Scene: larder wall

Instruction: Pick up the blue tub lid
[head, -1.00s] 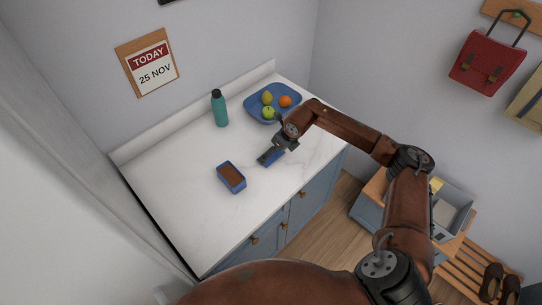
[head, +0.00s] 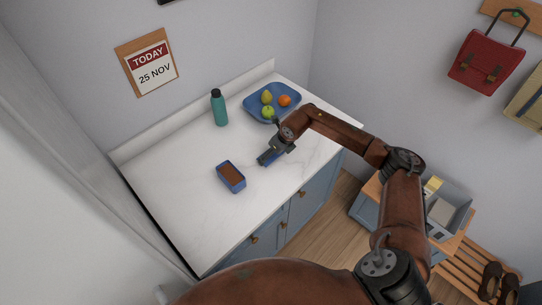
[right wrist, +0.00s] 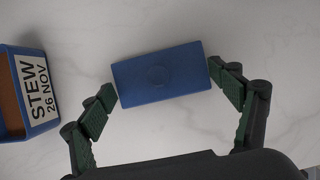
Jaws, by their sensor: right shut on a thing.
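The blue tub lid (right wrist: 160,73) is a flat rectangle with a faint round mark in its middle. In the head view the lid (head: 273,157) is partly hidden by my right gripper (head: 269,154). In the right wrist view my right gripper (right wrist: 163,82) is shut on the lid, one green-padded finger at each short end. The lid is at or just above the counter; I cannot tell if there is a gap. My left gripper is not in view.
A blue tub of brown food (head: 231,177), labelled STEW 26 NOV, stands left of the lid on the white counter (head: 185,205). A teal bottle (head: 219,109) and a blue fruit tray (head: 254,103) stand behind. The counter's front left is clear.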

